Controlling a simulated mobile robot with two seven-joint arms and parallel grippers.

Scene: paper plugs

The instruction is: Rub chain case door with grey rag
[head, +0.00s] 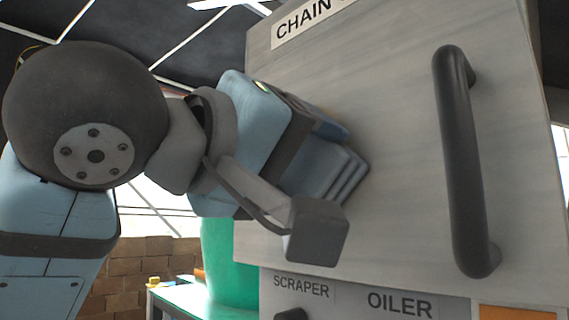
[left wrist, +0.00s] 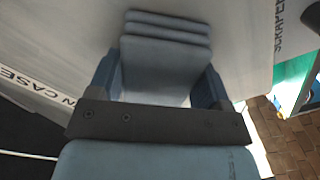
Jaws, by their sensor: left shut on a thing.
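The chain case door (head: 400,120) is a large grey panel with a "CHAIN" label at its top, partly cut off, and a dark vertical handle (head: 460,165) on its right. My left gripper (head: 328,150) is at the door's left part, left of the handle. It is shut on the grey rag (head: 330,178), a folded blue-grey stack of layers. The rag's outer end appears to touch the door or lie very close to it. In the left wrist view the rag (left wrist: 166,60) sits between the two blue fingers, facing the pale door (left wrist: 70,45). My right gripper is not in view.
Below the door are "SCRAPER" (head: 301,287) and "OILER" (head: 400,304) labels, with a dark knob (head: 291,314) under the first. A green object (head: 229,270) and a table (head: 180,295) stand at lower left, before a brown brick-like wall (head: 140,270).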

